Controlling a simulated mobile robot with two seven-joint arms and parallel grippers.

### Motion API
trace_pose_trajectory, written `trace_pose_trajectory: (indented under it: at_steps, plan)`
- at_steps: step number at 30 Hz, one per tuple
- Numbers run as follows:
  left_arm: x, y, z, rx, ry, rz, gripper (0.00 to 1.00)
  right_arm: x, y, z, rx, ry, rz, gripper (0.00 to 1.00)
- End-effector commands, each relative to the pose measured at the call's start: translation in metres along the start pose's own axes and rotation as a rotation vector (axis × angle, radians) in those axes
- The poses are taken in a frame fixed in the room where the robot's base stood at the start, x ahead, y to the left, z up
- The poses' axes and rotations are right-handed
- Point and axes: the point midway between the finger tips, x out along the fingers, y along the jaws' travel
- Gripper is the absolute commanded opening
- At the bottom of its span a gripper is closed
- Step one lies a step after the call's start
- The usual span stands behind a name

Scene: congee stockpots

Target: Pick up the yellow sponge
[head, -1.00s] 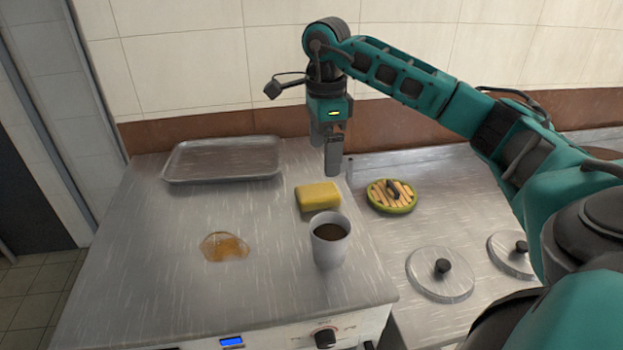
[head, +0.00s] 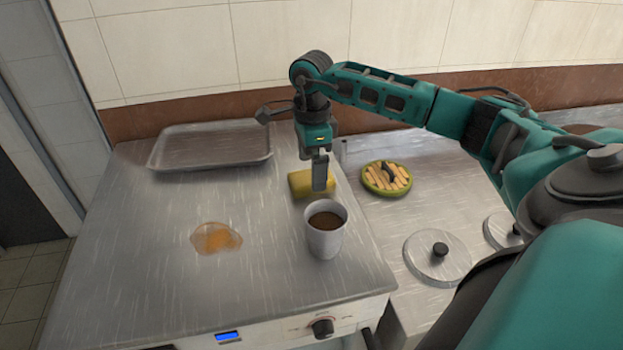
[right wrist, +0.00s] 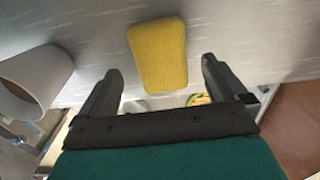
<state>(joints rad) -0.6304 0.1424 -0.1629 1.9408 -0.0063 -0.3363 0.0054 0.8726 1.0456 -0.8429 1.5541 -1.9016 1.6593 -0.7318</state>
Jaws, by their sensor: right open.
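The yellow sponge (head: 299,183) lies flat on the steel worktop, behind the white mug. In the head view my right gripper (head: 319,185) hangs pointing down over it and hides part of its right side. In the right wrist view the sponge (right wrist: 159,53) shows whole, just beyond the two spread fingers of my right gripper (right wrist: 159,75). Nothing is between the fingers. My left gripper is in neither view.
A white mug of dark liquid (head: 325,230) stands close in front of the sponge. An orange-brown spill (head: 215,238) lies to the left. An empty metal tray (head: 262,156) is at the back left. A green round item (head: 367,181) and metal lids (head: 436,272) are to the right.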

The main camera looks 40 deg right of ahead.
Motion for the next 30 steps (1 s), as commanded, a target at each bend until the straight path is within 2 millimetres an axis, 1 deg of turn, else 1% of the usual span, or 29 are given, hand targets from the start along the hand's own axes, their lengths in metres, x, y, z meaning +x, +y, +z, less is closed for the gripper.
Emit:
trace_pose_trajectory:
  at_steps: [1,3,6,9,15,30]
  plan:
    - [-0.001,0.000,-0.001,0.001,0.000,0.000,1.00,0.009,0.000,0.000,0.001,0.002,0.005,0.99]
    - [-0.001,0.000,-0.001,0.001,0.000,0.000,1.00,0.020,0.000,0.000,0.001,0.002,0.003,0.99]
    - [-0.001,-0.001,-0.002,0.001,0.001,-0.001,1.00,0.030,-0.001,0.001,0.002,0.000,0.002,0.99]
    - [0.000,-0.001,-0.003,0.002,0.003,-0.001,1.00,0.034,-0.001,0.000,0.001,0.001,0.001,0.99]
    - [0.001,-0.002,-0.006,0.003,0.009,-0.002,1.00,0.034,-0.001,0.000,0.001,0.001,0.000,0.98]
    - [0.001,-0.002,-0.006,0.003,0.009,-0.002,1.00,0.033,-0.001,0.000,0.001,0.001,0.000,0.50]
